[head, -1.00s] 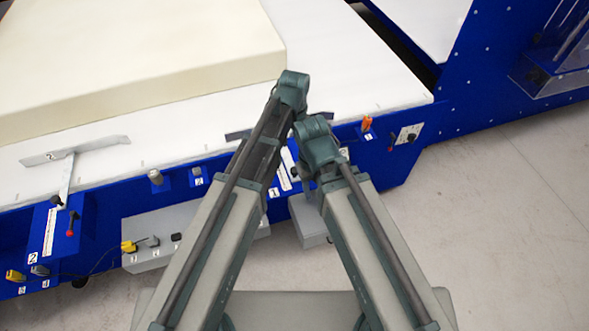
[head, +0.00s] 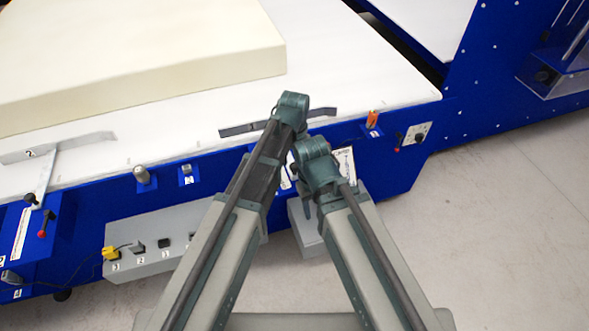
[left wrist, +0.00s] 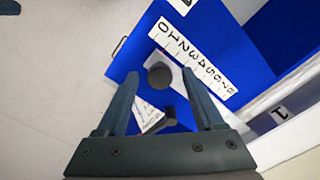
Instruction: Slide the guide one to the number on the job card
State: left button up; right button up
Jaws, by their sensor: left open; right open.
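Guide one shows in the head view as a dark flat bar (head: 240,129) on the white bed near its front edge, partly behind my left arm. The left wrist view shows the number 1 label (left wrist: 280,112), a white number scale (left wrist: 193,58) on blue metal, and a dark round knob (left wrist: 159,75). My left gripper (left wrist: 160,80) is open, with the knob between its fingertips in the picture; I cannot tell how far below it is. A white printed card (left wrist: 150,117) shows between the fingers, its text unreadable. My right gripper is hidden in the head view.
A thick cream foam block (head: 150,70) lies on the white bed. Guide two (head: 55,147) is at the left. A grey switch box (head: 150,250) with a yellow plug and an orange switch (head: 373,118) sit along the blue front. Clear floor lies at the right.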

pick_arm(q)
jog(key=shift+f, duration=0.1)
grip_shut()
dwell(0.3)
dwell(1.1)
